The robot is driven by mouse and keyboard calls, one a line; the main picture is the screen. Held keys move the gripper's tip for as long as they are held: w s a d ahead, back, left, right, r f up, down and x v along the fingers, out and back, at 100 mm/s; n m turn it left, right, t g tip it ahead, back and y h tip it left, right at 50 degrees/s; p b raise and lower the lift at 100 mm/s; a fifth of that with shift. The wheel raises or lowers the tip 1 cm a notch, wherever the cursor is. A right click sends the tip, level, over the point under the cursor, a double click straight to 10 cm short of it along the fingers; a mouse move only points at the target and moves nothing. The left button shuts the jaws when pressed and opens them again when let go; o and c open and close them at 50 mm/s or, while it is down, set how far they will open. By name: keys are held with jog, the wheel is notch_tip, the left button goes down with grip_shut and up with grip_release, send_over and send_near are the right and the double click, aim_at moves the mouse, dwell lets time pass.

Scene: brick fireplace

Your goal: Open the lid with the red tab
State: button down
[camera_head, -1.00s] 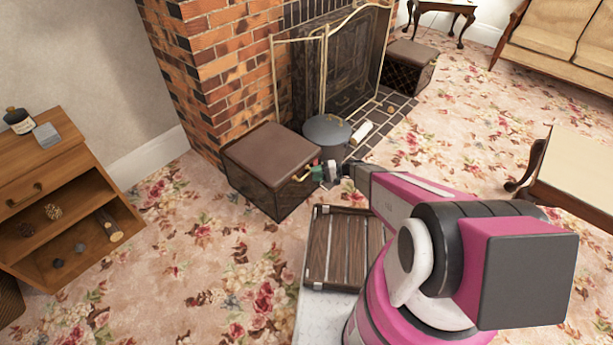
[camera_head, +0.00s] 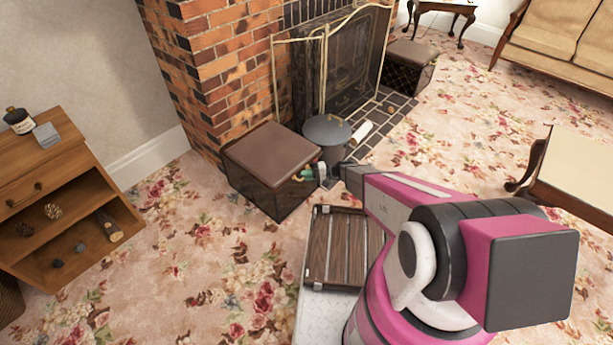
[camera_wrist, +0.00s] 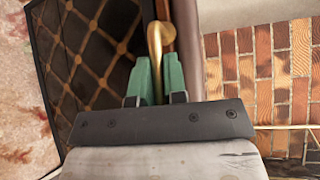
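A dark box ottoman with a brown padded lid (camera_head: 268,150) stands by the brick fireplace, and the lid looks shut. In the wrist view its quilted side (camera_wrist: 95,45) is at left, beside the lid's brownish edge (camera_wrist: 187,35). A curved gold piece (camera_wrist: 155,38) is at that edge, with a small reddish-brown strip (camera_wrist: 163,9) behind it. My gripper (camera_wrist: 157,80) has its green fingers on either side of the gold piece; whether they press on it I cannot tell. In the head view my gripper (camera_head: 304,170) is at the box's right side, near the lid's edge.
A round grey-lidded container (camera_head: 328,130) stands just right of the box, before the gold fire screen (camera_head: 323,70). A slatted wooden tray (camera_head: 340,250) is close below my arm. A second ottoman (camera_head: 410,62) is farther back. Carpet at left is clear.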

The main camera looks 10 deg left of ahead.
jog(key=shift+r, duration=0.1)
jog(key=w+a+r+m+h, duration=0.1)
jog(key=w+a+r+h, duration=0.15)
jog(key=r, duration=0.75)
jog(key=w+a+r+m+g+h, duration=0.15)
jog(key=a+r, duration=0.25)
jog(key=r, duration=0.6)
jog(key=w+a+r+m+h, duration=0.2)
jog(key=w+a+r, duration=0.1)
jog(key=r, duration=0.6)
jog(key=w+a+r, duration=0.4)
jog(key=w+a, duration=0.1)
jog(key=a, duration=0.3)
jog(key=w+a+r+h, duration=0.1)
jog(key=w+a+r, duration=0.4)
jog(key=a, duration=0.2)
jog(key=w+a+r, duration=0.4)
jog(key=w+a, duration=0.1)
jog(key=a, duration=0.3)
jog(key=shift+a+r+m+h, duration=0.3)
jog(key=shift+a+r+m, duration=0.05)
jog(key=shift+r+m, duration=0.1)
jog(key=shift+w+g, duration=0.1)
jog(key=shift+g, duration=0.15)
jog(key=c, duration=1.2)
grip_release()
